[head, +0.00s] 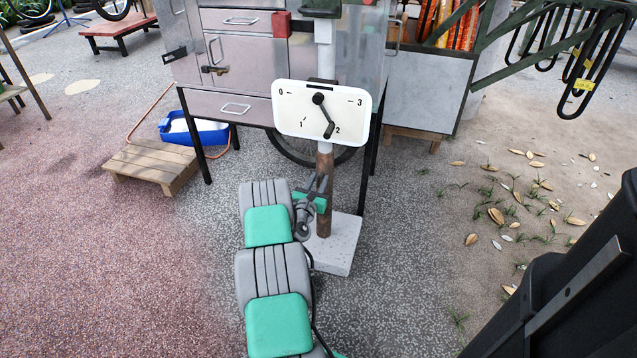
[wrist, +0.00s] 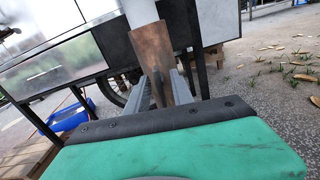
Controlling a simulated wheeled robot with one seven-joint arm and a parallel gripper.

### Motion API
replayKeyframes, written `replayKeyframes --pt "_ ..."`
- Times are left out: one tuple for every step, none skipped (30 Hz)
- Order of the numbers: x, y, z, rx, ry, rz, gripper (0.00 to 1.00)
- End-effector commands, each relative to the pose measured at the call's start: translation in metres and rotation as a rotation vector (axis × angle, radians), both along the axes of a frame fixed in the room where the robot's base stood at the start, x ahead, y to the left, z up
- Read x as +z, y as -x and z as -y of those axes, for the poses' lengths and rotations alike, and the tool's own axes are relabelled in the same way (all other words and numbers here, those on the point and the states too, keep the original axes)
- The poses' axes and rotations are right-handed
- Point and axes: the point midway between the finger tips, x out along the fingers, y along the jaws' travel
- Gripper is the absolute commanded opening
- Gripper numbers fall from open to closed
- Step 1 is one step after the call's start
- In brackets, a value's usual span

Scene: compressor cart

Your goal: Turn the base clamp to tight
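A grey post with a rusty brown lower part (head: 324,215) stands on a pale speckled block (head: 338,252). A white plate (head: 297,122) on the post is marked 0 to 3; its black crank (head: 325,115) points down, near the 2. I see no "tight" mark and cannot tell which part is the base clamp. My gripper (head: 323,183) is at the post's brown part, below the plate. In the wrist view the gripper (wrist: 160,90) has its fingers apart, with a small dark upright piece (wrist: 157,86) between them, before the brown post (wrist: 152,50). Contact is unclear.
A metal cabinet (head: 245,65) on dark legs stands behind the post. A wooden pallet (head: 150,165) and a blue tub (head: 195,131) are to the left. Black hooked loops (head: 580,70) hang at upper right.

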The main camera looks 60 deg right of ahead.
Motion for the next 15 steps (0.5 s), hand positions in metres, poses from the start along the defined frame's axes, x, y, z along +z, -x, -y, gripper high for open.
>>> replayKeyframes --pt "0.0002 -0.0001 0.0002 0.000 0.000 0.000 0.28" --pt "0.0002 -0.0001 0.0001 0.000 0.000 0.000 0.28" --pt "0.0003 -0.0002 0.0000 0.000 -0.001 0.001 0.28" --pt "0.0003 -0.0002 0.0000 0.000 -0.001 0.001 0.28" --pt "0.0003 -0.0002 0.0000 0.000 -0.001 0.001 0.28" --pt "0.0003 -0.0002 -0.0001 0.000 -0.001 0.001 0.25" --pt "0.0003 -0.0002 -0.0001 0.000 -0.001 0.001 0.22" --pt "0.0004 -0.0002 -0.0001 0.000 -0.001 0.001 0.20" --pt "0.0003 -0.0001 -0.0002 0.000 -0.001 0.001 0.17" --pt "0.0003 -0.0001 -0.0002 0.000 -0.001 0.001 0.14" --pt "0.0003 -0.0001 -0.0002 0.000 -0.001 0.001 0.12" --pt "0.0003 -0.0001 -0.0002 0.000 -0.001 0.002 0.09" --pt "0.0003 -0.0001 -0.0002 0.000 -0.001 0.002 0.06" --pt "0.0004 -0.0001 -0.0002 0.000 -0.001 0.002 0.04" --pt "0.0003 -0.0001 -0.0003 0.000 -0.001 0.002 0.00"
